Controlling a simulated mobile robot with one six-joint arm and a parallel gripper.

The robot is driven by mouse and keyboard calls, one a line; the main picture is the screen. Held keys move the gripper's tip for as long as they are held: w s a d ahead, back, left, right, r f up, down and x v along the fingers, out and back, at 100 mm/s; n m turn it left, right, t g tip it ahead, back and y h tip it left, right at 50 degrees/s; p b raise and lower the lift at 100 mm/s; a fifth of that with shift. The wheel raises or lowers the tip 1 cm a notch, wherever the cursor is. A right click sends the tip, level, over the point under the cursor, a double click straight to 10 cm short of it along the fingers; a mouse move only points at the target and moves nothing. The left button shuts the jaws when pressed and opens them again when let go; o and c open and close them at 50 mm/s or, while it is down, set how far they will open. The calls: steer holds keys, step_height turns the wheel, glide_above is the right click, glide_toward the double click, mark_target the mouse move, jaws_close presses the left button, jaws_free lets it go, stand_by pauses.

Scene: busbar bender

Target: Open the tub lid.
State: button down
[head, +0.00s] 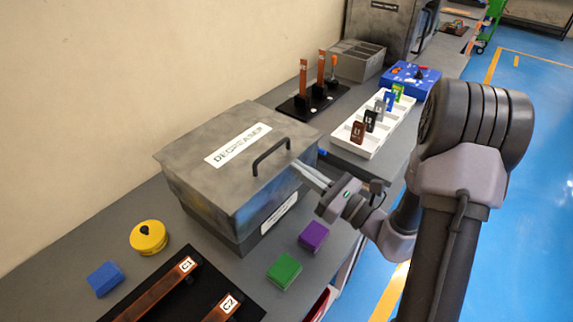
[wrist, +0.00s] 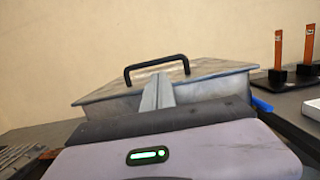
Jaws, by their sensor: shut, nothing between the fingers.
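The tub is a grey metal box (head: 225,217) labelled DEGREASER, standing on the grey bench. Its flat lid (head: 195,150) lies down over it and overhangs the walls. A black bar handle (head: 271,153) stands up near the lid's right edge; it also shows in the wrist view (wrist: 156,66). My gripper (head: 298,167) is shut and empty. Its fingertips are close to the lid's right edge, just right of the handle. In the wrist view the fingers (wrist: 160,80) point at the lid, below the handle bar. I cannot tell whether they touch the lid.
A yellow round container (head: 148,237), a blue block (head: 105,279), a green block (head: 284,271) and a purple block (head: 313,235) lie around the tub. A white tray (head: 372,138) with tagged pieces and a black stand (head: 312,101) with copper bars are behind it.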

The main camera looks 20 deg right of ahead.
mark_target(287, 166)
steer(key=x, duration=0.4)
steer(key=shift+w+a, duration=0.15)
steer(key=shift+r, duration=0.15)
